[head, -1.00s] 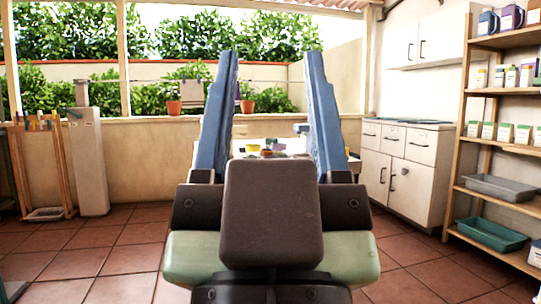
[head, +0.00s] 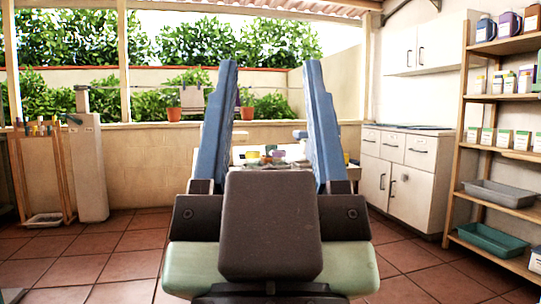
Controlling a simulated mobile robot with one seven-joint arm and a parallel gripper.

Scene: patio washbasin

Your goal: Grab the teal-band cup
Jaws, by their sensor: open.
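My gripper (head: 269,125) is in the middle of the head view, its two blue fingers spread wide and nothing between them up close. Beyond the fingers, a pale table or basin top (head: 290,150) shows with several small coloured items (head: 266,155) on it, among them yellow, green and purple ones. They are too small and far off to tell which is the teal-band cup. Parts of that top are hidden by the fingers and my gripper's body.
White cabinets (head: 405,170) and a wooden shelf (head: 500,150) with jugs, boxes and trays stand on the right. A wooden tool rack (head: 40,175) and a pale post-like unit (head: 88,165) stand on the left. The tiled floor (head: 110,255) between is clear.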

